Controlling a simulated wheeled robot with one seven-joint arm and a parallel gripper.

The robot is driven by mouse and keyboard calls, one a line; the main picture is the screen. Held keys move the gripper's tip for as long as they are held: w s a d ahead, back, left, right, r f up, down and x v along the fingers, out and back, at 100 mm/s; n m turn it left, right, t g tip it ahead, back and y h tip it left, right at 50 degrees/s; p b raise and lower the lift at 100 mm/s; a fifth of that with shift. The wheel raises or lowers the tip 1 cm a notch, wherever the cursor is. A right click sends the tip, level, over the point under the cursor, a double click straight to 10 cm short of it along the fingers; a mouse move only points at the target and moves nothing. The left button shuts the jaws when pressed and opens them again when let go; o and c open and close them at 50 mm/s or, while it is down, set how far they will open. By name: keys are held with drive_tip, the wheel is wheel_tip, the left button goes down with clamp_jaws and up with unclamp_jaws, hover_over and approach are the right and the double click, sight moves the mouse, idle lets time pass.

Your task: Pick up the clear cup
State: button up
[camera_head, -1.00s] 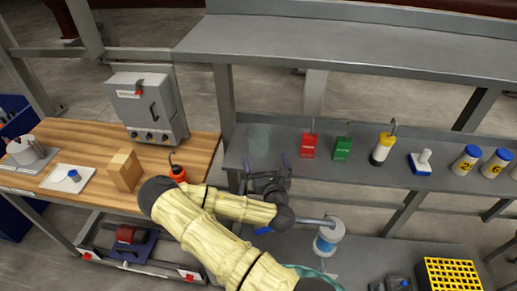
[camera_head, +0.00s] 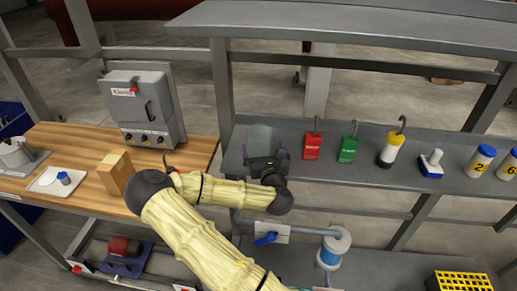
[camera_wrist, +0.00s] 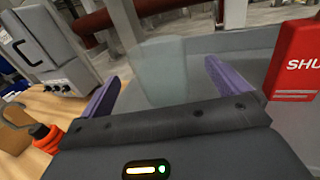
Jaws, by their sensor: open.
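The clear cup (camera_wrist: 160,72) is see-through and pale. In the wrist view it stands upright ahead of my gripper (camera_wrist: 162,85), in line with the gap between the two purple fingers. The fingers are spread and hold nothing. In the head view the cup (camera_head: 260,138) stands at the left end of the grey middle shelf (camera_head: 390,195), just behind my gripper (camera_head: 265,155). Its lower part is hidden by my gripper there. Whether the fingertips reach beside the cup is hard to tell.
Left is a wooden bench with a control box (camera_head: 145,110) and a wooden block (camera_head: 116,172). An orange-and-black object (camera_wrist: 45,137) is near my gripper's left.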

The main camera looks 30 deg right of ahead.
sight(262, 143)
drive_tip(key=shift+x, duration=1.5)
drive_tip(key=shift+r, duration=0.1)
drive_tip(key=shift+w+p, duration=0.3)
drive_tip(key=shift+p, duration=0.1)
drive_tip(key=shift+p+x, duration=0.7)
drive_tip(key=shift+x, duration=1.6)
drive_tip(key=shift+a, duration=0.1)
drive_tip(key=c, duration=1)
